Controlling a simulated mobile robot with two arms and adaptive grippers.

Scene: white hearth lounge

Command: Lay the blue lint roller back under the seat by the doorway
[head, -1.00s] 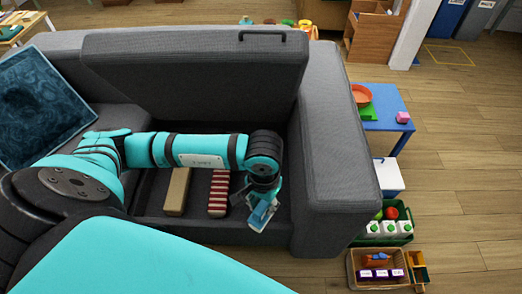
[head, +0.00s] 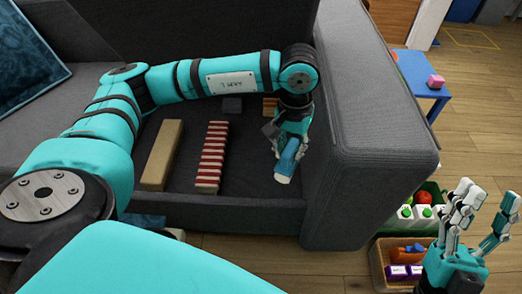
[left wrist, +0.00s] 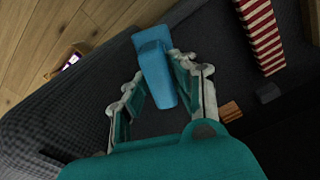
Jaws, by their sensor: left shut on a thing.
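The blue lint roller (head: 287,161) is in my left gripper (head: 291,147), over the right end of the open storage space under the sofa seat (head: 240,180). Its pale end points down toward the front; whether it touches the floor of the space is unclear. In the left wrist view the blue roller (left wrist: 155,62) sits between the two fingers of my left gripper (left wrist: 160,88). The seat lid (head: 235,45) stands raised behind. My right gripper (head: 486,212) is open and empty at the lower right, outside the sofa.
In the space lie a tan block (head: 162,155), a red-and-white striped thing (head: 212,155), a small grey block (head: 232,104) and a small orange-brown block (head: 270,107). The sofa arm (head: 375,130) rises at right. Beyond it are a green crate (head: 434,190), a basket (head: 380,262) and a blue table (head: 418,75).

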